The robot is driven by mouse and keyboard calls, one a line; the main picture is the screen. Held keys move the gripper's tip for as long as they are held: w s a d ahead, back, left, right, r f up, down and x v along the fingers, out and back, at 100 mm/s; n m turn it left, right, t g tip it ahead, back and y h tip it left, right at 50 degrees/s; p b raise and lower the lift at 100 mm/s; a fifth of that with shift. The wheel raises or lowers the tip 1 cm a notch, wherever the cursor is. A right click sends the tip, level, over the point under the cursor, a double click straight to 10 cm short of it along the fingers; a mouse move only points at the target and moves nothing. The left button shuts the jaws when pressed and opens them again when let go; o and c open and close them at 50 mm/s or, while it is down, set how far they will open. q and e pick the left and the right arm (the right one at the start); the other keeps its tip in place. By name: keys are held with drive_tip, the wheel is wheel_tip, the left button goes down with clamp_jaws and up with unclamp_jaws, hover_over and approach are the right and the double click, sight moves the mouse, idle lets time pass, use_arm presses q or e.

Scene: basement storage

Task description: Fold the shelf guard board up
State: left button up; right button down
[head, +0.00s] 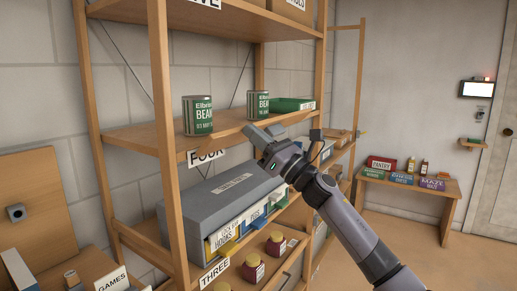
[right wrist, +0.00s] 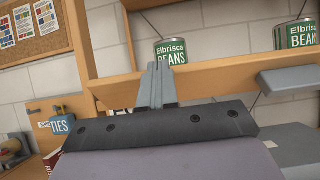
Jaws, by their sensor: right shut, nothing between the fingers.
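The wooden shelf marked FOUR (head: 222,132) runs across the rack with a plain wooden front edge. That edge also shows as a long board (right wrist: 225,75) in the right wrist view. I cannot tell for sure whether a separate hinged guard board is part of it. My right gripper (head: 256,136) is at this front edge, in front of the bean cans; its fingers (right wrist: 157,84) are shut and empty. In the wrist view the fingertips overlap the board; contact cannot be told. My left gripper is not in view.
Two green bean cans (head: 197,115) and a green box (head: 292,104) stand on the shelf. A long grey box (head: 225,197) and file boxes sit below, with red jars (head: 275,244) lower still. A small table (head: 440,186) stands at the right; floor before it is clear.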

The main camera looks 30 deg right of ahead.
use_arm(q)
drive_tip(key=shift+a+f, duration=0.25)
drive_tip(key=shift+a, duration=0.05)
use_arm(e)
drive_tip(key=w+r, duration=0.1)
drive_tip(key=r, duration=0.1)
drive_tip(key=w+a+r, duration=0.1)
drive_tip(key=shift+w+a+r, duration=0.2)
drive_tip(key=shift+r, duration=0.15)
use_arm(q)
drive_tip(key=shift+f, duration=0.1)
use_arm(e)
drive_tip(key=shift+f, duration=0.15)
idle(0.8)
